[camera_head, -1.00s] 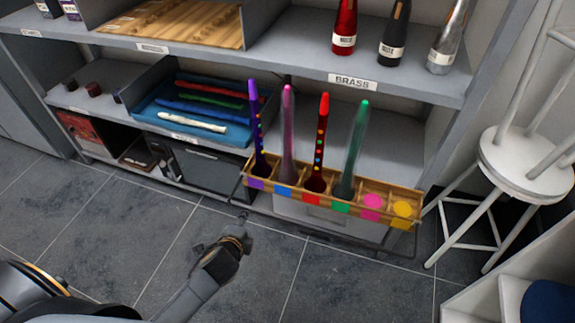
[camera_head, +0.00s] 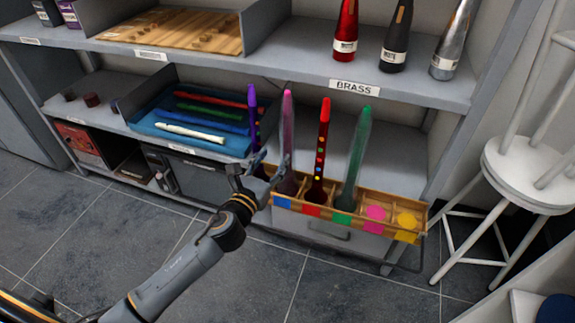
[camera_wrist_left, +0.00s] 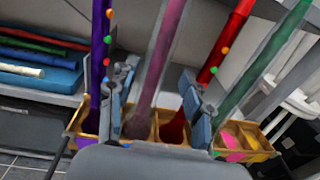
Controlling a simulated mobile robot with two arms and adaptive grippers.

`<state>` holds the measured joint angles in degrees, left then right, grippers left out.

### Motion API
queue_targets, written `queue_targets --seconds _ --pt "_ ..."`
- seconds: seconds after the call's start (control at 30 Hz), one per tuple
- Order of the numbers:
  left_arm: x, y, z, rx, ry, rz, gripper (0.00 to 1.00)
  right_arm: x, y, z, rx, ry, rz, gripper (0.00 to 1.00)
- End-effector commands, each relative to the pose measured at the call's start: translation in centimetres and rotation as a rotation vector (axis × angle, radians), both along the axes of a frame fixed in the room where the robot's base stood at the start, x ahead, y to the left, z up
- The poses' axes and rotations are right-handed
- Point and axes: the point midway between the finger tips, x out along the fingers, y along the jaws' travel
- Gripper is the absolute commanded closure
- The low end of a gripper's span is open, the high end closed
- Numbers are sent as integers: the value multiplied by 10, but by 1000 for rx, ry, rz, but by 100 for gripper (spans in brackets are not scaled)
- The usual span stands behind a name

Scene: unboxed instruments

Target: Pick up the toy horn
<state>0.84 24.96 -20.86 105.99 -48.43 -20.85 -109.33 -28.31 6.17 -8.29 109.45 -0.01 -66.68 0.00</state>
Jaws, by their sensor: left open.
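Several tall toy horns stand upright in a wooden rack (camera_head: 385,190): purple (camera_head: 252,108), pink (camera_head: 287,125), red with colored dots (camera_head: 322,150) and green (camera_head: 356,150). The frames do not show which is the task's horn. My left gripper (camera_head: 270,164) is open at the rack's left part, hiding the purple horn's base. In the left wrist view, the pink horn (camera_wrist_left: 163,55) appears between the two open fingers (camera_wrist_left: 158,100). The purple horn (camera_wrist_left: 97,60) is left of them; the red horn's lower part passes behind the right finger. I cannot tell whether a finger touches a horn. My right gripper is out of view.
The shelf (camera_head: 300,62) above the rack holds red, black and silver bottle-like items. A blue tray (camera_head: 150,125) with several flutes or recorders is at the left. A white stool (camera_head: 530,170) stands at the right. The tiled floor (camera_head: 340,285) in front is clear.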

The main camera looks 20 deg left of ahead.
Motion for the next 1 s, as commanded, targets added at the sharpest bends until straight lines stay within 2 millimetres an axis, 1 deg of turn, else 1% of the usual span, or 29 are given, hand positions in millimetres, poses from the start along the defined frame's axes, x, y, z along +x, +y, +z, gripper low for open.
queue_targets --seconds 0.03,0.1,0.2,0.37,0.47,0.5,0.6,0.7,0.8,1.0 --pt "12 -1 1 -2 -2 1 50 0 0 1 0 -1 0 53" --pt "24 -2 0 -2 -2 2 50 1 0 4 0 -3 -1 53" --pt "36 -4 0 -4 0 2 50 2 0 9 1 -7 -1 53" --pt "45 -5 0 -3 1 1 50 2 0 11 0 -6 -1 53" --pt "57 -7 1 -6 1 1 50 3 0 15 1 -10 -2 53" --pt "63 -8 2 -4 -1 1 50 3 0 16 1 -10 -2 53" --pt "78 -10 2 -5 0 1 50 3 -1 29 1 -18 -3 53" --pt "90 -11 1 -6 3 2 50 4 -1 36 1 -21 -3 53" --pt "94 -11 2 -5 2 1 50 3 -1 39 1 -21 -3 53" --pt "94 -11 2 -5 3 1 50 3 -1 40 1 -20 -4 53"
